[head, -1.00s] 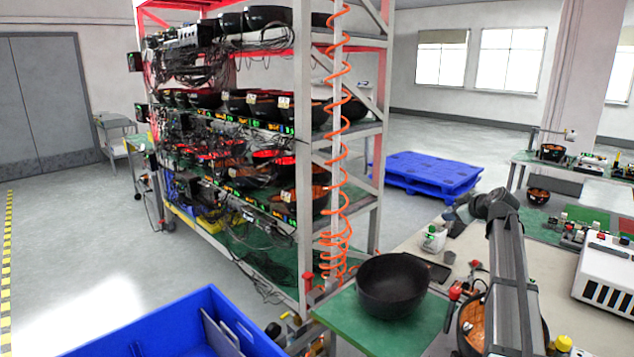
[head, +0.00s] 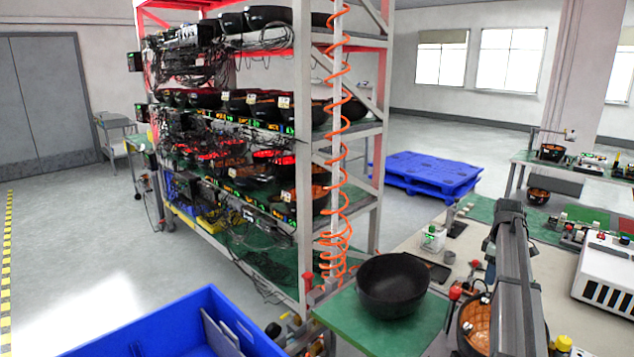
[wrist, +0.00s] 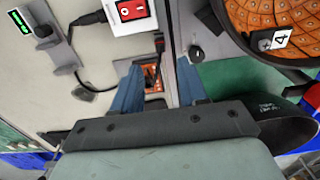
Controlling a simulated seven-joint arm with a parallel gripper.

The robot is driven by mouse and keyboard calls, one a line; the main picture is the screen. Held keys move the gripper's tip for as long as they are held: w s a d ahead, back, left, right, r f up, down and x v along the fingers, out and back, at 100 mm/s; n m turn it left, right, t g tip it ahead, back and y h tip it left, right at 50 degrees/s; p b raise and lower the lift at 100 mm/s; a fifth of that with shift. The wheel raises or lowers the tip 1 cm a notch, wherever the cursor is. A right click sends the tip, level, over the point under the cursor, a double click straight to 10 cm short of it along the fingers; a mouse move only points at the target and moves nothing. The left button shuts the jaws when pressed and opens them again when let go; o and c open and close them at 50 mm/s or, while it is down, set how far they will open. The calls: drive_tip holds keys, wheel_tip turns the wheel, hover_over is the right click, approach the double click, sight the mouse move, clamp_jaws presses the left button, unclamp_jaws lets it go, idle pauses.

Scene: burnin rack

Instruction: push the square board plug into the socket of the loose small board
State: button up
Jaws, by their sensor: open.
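In the wrist view my gripper (wrist: 159,66) is open, with its two bluish fingers apart. Between them shows a small orange board (wrist: 153,87), partly hidden by the gripper body. A slim dark piece with a reddish part (wrist: 159,46) runs down between the fingertips toward the board. It may be the board plug and its lead, but its shape is too small to tell. I cannot tell whether it touches the board or sits in a socket. In the head view my arm hides the gripper and this spot.
A red switch on a white box (wrist: 131,9) and a black cable lie near the fingers. A round orange board in a dark bowl (wrist: 275,25) is at upper right. A black bowl (head: 392,285) stands on a green mat beside the rack (head: 309,150).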

idle(0.3)
drive_tip(key=shift+f, duration=4.5)
clamp_jaws()
drive_tip(key=shift+r, duration=0.25)
drive_tip(key=shift+r, duration=2.8)
